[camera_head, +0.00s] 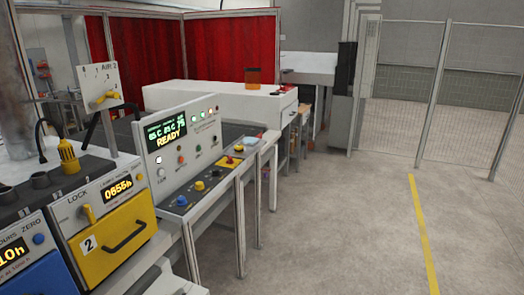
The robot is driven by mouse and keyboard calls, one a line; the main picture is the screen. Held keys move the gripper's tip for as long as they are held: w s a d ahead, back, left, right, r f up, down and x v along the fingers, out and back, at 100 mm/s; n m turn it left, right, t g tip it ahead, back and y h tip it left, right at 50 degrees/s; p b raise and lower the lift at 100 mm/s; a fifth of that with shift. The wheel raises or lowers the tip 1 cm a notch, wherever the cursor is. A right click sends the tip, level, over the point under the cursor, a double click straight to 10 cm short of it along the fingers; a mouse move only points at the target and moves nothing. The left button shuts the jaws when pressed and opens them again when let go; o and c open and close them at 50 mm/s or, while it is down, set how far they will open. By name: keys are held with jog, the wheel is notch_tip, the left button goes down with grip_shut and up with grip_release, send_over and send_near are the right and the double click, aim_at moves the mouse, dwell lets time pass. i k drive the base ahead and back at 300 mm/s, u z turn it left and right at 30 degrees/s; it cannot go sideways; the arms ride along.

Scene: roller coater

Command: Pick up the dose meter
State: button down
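I cannot tell for sure which thing is the dose meter. A small pale blue-white flat object (251,141) lies on the dark bench top, right of the control panel; it is too small to identify. My gripper is not in view.
A control panel (178,155) reads READY, with buttons on the ledge before it. Left of it are a yellow drawer unit (110,243) marked 2 and a blue one (30,276). A long white machine (215,100) bears an orange-and-dark cylinder (252,76). The floor (345,225) at right is clear, with mesh fencing (420,110) behind.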

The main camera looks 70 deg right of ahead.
aim_at(238, 148)
jog(key=z, duration=3.35)
jog(key=i, duration=4.9)
jog(key=u, duration=2.1)
